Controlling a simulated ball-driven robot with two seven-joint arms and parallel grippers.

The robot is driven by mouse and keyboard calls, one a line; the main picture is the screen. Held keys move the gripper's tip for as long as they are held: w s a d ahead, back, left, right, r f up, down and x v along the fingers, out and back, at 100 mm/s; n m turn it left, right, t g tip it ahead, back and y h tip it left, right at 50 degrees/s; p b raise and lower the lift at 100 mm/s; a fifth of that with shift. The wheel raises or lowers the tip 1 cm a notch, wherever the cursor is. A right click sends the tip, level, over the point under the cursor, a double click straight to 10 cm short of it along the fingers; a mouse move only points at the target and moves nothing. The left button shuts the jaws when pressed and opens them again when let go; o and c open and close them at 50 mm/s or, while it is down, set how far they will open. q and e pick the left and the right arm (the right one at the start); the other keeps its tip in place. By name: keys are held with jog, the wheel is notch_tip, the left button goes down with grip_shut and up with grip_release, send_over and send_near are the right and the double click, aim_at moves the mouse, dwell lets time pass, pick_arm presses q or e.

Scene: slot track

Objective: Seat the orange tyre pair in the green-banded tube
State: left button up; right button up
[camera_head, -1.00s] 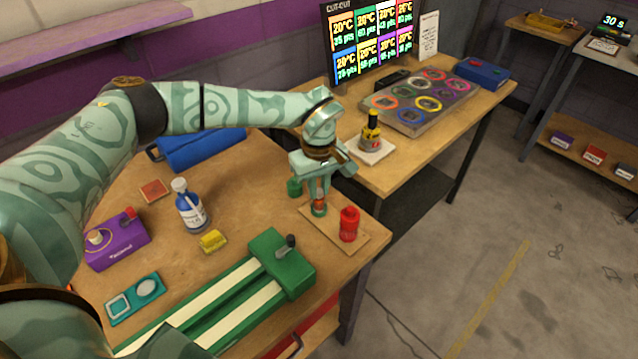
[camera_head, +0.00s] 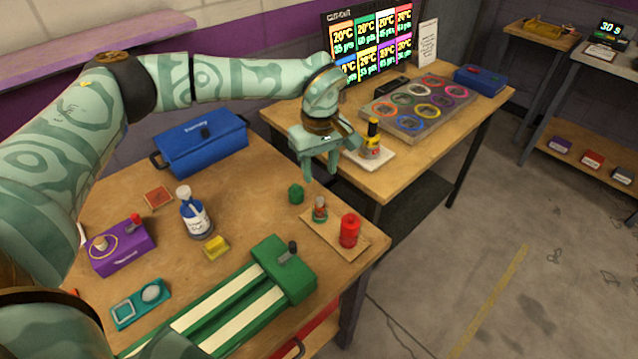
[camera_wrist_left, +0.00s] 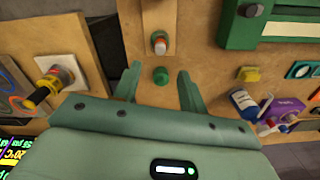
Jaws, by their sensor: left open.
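A small upright tube (camera_head: 320,209) with green at its lower part and orange showing inside stands on a thin wooden board (camera_head: 335,240). The orange looks to be within the tube, but how deep it sits is too small to tell. The tube also shows in the left wrist view (camera_wrist_left: 158,44). My left gripper (camera_head: 320,177) is open and empty, above and behind the tube, apart from it. Both fingers show spread in the left wrist view (camera_wrist_left: 159,74). A green cap-like piece (camera_head: 296,193) sits on the table beside the board. My right gripper is not in view.
A red container (camera_head: 349,230) stands on the board near the tube. A green slotted track (camera_head: 284,268), yellow block (camera_head: 216,246), blue-labelled bottle (camera_head: 194,214) and blue box (camera_head: 204,145) are on the table. The back table holds a case of coloured rings (camera_head: 416,101) and a yellow-black bottle (camera_head: 373,140).

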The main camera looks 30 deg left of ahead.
pick_arm(q)
notch_tip(320, 180, up, 8)
jog(key=p, duration=0.1)
jog(key=shift+f, duration=0.2)
dwell(0.3)
